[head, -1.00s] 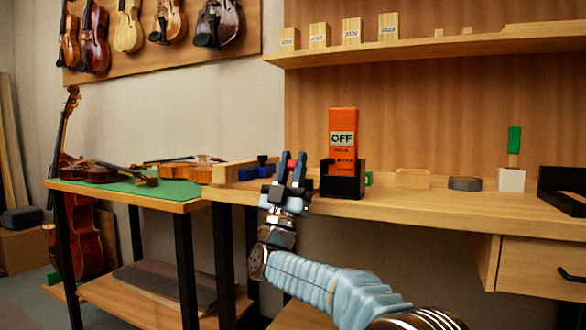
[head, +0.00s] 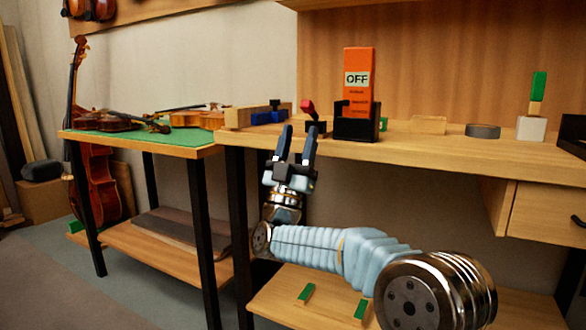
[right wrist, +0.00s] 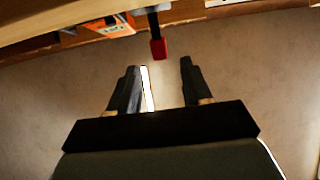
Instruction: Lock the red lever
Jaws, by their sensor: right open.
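The red lever (head: 307,108) stands at the front edge of the bench, on a small black mount (head: 316,129), and leans to the upper left. In the right wrist view the red lever tip (right wrist: 158,48) hangs on a dark stem at the top, between and beyond the fingertips. My right gripper (head: 297,134) is open and empty, just below and in front of the lever, and not touching it. Its two dark fingers also show in the right wrist view (right wrist: 160,66). My left gripper is not in view.
An orange box marked OFF (head: 358,70) stands in a black holder (head: 356,122) right of the lever. Blue blocks (head: 268,114) lie to its left. A grey tape roll (head: 482,131) is further right. The bench's front edge (head: 400,156) is close to my gripper.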

